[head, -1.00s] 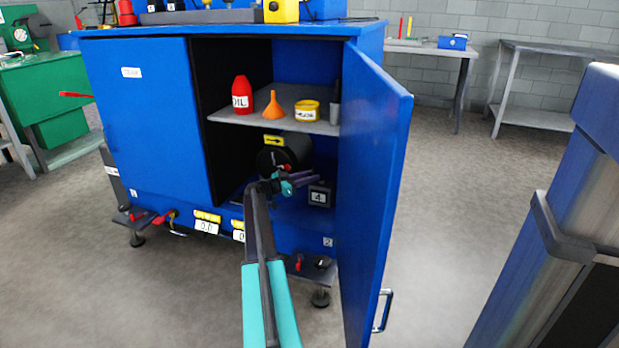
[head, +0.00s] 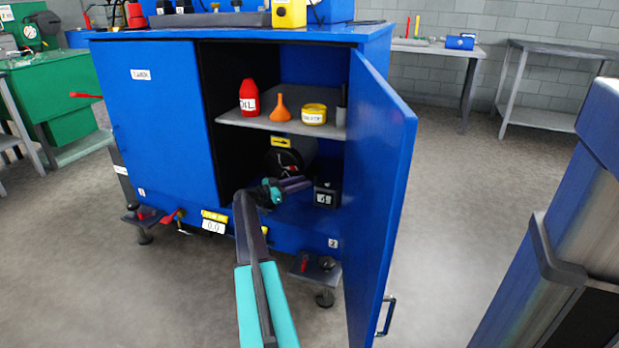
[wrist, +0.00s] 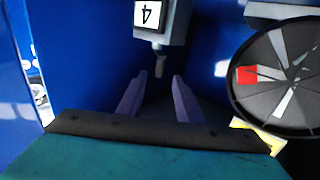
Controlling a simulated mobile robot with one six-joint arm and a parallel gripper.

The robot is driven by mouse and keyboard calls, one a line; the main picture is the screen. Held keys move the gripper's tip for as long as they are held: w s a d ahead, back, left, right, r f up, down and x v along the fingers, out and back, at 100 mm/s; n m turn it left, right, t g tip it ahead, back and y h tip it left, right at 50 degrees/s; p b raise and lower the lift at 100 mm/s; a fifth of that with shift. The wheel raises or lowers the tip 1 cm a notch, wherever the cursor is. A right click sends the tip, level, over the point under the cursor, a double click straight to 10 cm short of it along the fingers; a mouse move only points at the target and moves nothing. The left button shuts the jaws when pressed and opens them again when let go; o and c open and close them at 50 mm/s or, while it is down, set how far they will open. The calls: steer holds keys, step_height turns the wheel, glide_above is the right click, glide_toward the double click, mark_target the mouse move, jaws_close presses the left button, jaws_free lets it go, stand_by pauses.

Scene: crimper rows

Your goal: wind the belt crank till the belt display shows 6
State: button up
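The display box (head: 326,195) stands inside the open blue cabinet; its digit is blurred in the head view. In the wrist view the display (wrist: 148,15) reads 4, upside down. A small grey stub (wrist: 159,66) sticks out from the box. A dark wheel (head: 284,163) sits left of the box, under a yellow arrow label. In the wrist view this wheel (wrist: 285,75) has pale spokes and a red patch; I cannot tell which part is the crank. My gripper (head: 298,184) is in front of the wheel and box. Its fingers (wrist: 160,78) are apart, with nothing visibly held between them.
The open cabinet door (head: 380,190) stands close on the right. A shelf (head: 255,122) above the gripper holds a red oil bottle (head: 249,97), an orange funnel (head: 280,108) and a yellow tin (head: 314,114). Clear floor lies right of the door.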

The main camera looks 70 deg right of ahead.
steer(key=p+v, duration=0.2)
steer(key=v, duration=0.4)
steer(key=shift+w+a, duration=0.2)
steer(key=shift+a, duration=0.05)
